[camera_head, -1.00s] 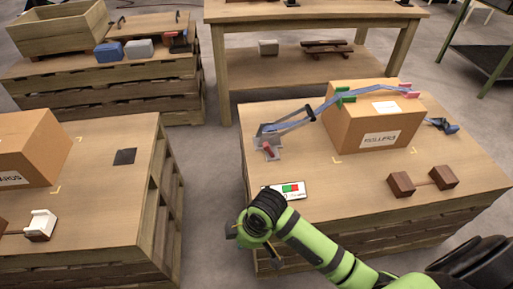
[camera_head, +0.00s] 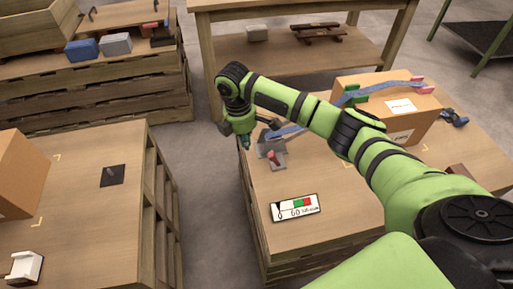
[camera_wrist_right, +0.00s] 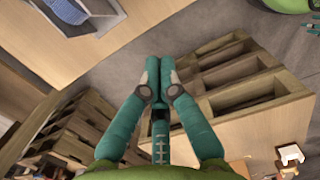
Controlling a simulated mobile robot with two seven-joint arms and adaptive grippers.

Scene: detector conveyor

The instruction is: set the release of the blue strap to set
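The blue strap (camera_head: 390,87) runs over a cardboard box (camera_head: 425,118) on the right pallet. Its left end comes down to a grey bracket with a red part (camera_head: 277,160) near the pallet's left edge. I cannot read the release's position. My right gripper (camera_head: 246,146) points down just left of the bracket, apart from it. In the wrist view its teal fingers (camera_wrist_right: 160,66) are together and empty, above the floor gap. Part of the strap is hidden behind my right arm. Teal pieces at the wrist view's right edge look like my left gripper (camera_wrist_right: 313,25), cut off.
A card with green and red fields (camera_head: 295,207) lies on the right pallet. The left pallet (camera_head: 95,220) holds a box, a dark plate (camera_head: 112,176) and a white block (camera_head: 24,268). A wooden table (camera_head: 300,70) stands behind. Floor is clear between the pallets.

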